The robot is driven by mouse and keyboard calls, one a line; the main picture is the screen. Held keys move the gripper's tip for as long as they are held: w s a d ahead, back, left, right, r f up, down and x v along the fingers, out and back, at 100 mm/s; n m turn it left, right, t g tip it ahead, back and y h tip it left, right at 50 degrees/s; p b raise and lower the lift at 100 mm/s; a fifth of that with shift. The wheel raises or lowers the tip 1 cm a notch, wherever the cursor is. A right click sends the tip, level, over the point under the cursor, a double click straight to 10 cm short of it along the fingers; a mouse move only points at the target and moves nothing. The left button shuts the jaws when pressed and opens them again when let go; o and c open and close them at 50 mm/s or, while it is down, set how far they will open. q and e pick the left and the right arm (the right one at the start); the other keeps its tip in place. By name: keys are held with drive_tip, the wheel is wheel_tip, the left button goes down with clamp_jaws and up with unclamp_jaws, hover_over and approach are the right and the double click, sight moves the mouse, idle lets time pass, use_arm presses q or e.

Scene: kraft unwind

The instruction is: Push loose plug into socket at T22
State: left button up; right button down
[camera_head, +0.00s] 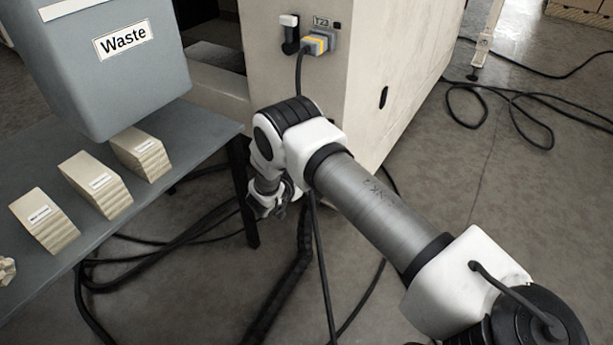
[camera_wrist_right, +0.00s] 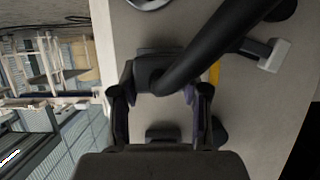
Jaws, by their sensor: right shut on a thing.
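My right gripper (camera_wrist_right: 160,94) is shut on a dark plug (camera_wrist_right: 150,72) in the right wrist view. A thick black cable runs from the plug to the upper right. The pale panel lies behind it; whether the plug touches a socket there cannot be told. A yellow strip (camera_wrist_right: 214,74) shows partly behind the cable. In the head view my right wrist hangs low beside the cabinet (camera_head: 385,70); its fingers and plug are hidden. A yellow-banded connector (camera_head: 318,42) sits under a label reading T23. No T22 label is readable. My left gripper is not in view.
A black lever with a white end (camera_head: 289,32) is left of the connector. A grey Waste bin (camera_head: 120,75) and several labelled cream blocks (camera_head: 95,183) stand on a dark table (camera_head: 190,122) at left. Black cables (camera_head: 500,95) lie on the floor.

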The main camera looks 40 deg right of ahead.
drive_tip(key=shift+w+d, duration=0.25)
drive_tip(key=shift+d, duration=0.3)
idle(0.9)
drive_tip(key=c, duration=0.5)
unclamp_jaws()
drive_tip(key=v, duration=1.2)
drive_tip(key=shift+s, duration=0.15)
